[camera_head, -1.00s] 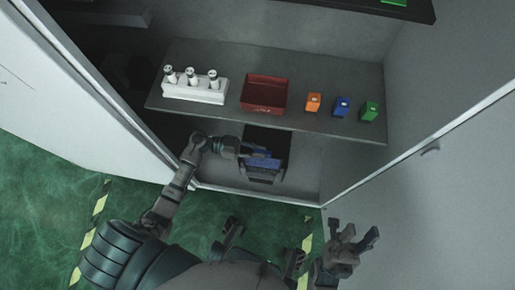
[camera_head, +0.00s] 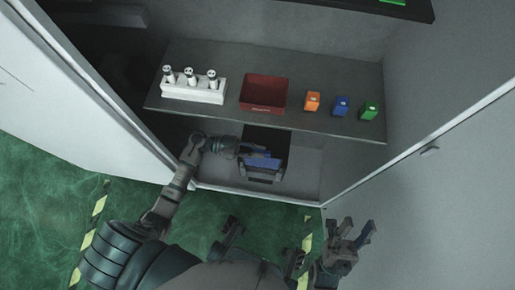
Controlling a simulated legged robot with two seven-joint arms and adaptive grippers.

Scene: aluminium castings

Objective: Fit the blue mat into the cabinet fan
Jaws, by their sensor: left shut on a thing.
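The blue mat (camera_head: 266,163) is low in the cabinet, below the shelf's front edge. It sits at the dark cabinet fan (camera_head: 262,178), whose shape is partly hidden by the mat. My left gripper (camera_head: 246,153) reaches in from the left and is shut on the mat's left part. I cannot tell how far the mat sits inside the fan. My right gripper (camera_head: 357,235) is outside the cabinet at the lower right, with its fingers spread apart and nothing between them.
Cabinet walls stand left and right. Green floor lies in front.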

